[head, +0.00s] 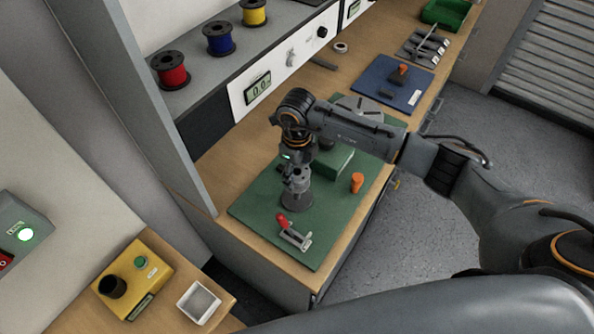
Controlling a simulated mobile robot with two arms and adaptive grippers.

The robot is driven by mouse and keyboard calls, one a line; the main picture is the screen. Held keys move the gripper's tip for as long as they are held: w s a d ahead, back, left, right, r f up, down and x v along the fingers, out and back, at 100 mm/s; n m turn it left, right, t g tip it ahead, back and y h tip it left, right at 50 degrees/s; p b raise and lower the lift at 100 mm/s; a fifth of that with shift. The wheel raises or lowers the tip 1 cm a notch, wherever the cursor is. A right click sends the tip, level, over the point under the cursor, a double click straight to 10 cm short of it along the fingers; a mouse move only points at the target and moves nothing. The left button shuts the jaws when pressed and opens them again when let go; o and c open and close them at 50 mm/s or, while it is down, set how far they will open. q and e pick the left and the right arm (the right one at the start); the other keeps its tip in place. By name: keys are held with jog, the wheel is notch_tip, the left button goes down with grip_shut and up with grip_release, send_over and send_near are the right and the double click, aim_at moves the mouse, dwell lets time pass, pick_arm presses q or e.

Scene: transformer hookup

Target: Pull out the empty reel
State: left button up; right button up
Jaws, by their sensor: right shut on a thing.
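A dark grey, round reel-like piece (297,200) with no coloured wire visible is at the left part of the green mat (255,208). I take it to be the empty reel. My right gripper (297,186) points down directly over it, with its fingers shut at its top. The fingers and wrist hide part of it, and I cannot tell whether it touches the mat. A green block-shaped unit (334,161) stands just behind and to the right, partly hidden by my right arm. My left gripper is not in view.
A red-handled clamp (293,232) and an orange knob (357,182) are close by on the mat. Red (171,70), blue (219,38) and yellow (254,11) wire spools stand on the shelf. A blue mat (383,88) lies farther back. A yellow box (135,279) is front left.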

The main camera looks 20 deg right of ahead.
notch_tip(320, 180, up, 5)
jog(key=p, duration=0.3)
dwell(0.4)
jog(key=shift+f, duration=0.1)
